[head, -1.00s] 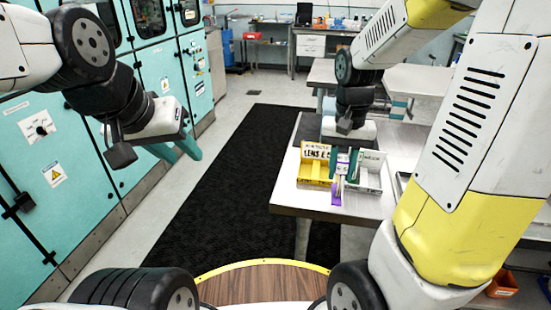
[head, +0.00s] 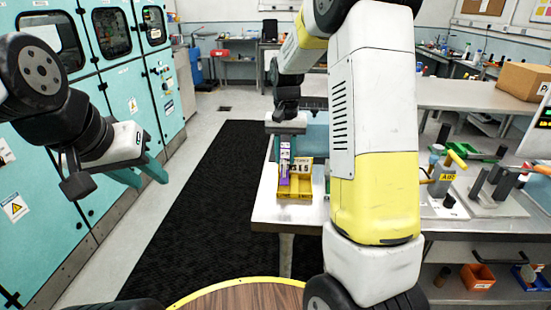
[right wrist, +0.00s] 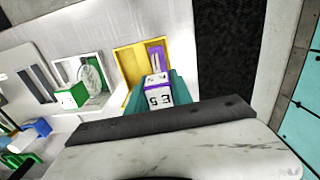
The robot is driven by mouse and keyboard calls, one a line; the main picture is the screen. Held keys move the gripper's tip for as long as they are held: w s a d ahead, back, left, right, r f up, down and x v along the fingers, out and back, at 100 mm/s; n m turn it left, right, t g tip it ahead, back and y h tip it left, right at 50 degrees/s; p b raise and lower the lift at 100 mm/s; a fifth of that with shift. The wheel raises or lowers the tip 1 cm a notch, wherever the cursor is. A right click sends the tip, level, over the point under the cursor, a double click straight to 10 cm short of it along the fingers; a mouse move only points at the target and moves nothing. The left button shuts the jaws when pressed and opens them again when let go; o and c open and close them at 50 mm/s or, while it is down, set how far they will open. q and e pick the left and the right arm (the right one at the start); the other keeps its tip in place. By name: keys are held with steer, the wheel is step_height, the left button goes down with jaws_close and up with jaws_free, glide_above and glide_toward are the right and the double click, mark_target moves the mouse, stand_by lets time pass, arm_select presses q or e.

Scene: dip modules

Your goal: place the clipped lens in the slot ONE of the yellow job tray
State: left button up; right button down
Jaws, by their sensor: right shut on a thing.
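The yellow job tray (head: 297,194) stands near the left edge of the steel table, and it also shows in the right wrist view (right wrist: 122,58). My right gripper (head: 285,160) is shut on the clipped lens, a piece with a purple clip (head: 284,178) and a white lettered block (right wrist: 157,92). It holds the piece upright at the left part of the tray in the head view; I cannot tell if it touches the tray floor. The tray's slot labels are partly hidden. My left gripper (head: 151,182) hangs empty, fingers apart, by the teal cabinets.
A white tray with a green block (right wrist: 72,96) and a round clear disc (right wrist: 91,76) lies beside the yellow tray in the right wrist view. My right arm hides much of the table (head: 275,218) in the head view. Tools and fixtures (head: 490,185) stand at right.

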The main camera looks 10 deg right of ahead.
mark_target(285, 165)
steer(key=shift+f, duration=1.75)
steer(key=shift+f, duration=0.2)
steer(key=c, duration=1.1)
jaws_free()
steer(key=shift+r, duration=0.1)
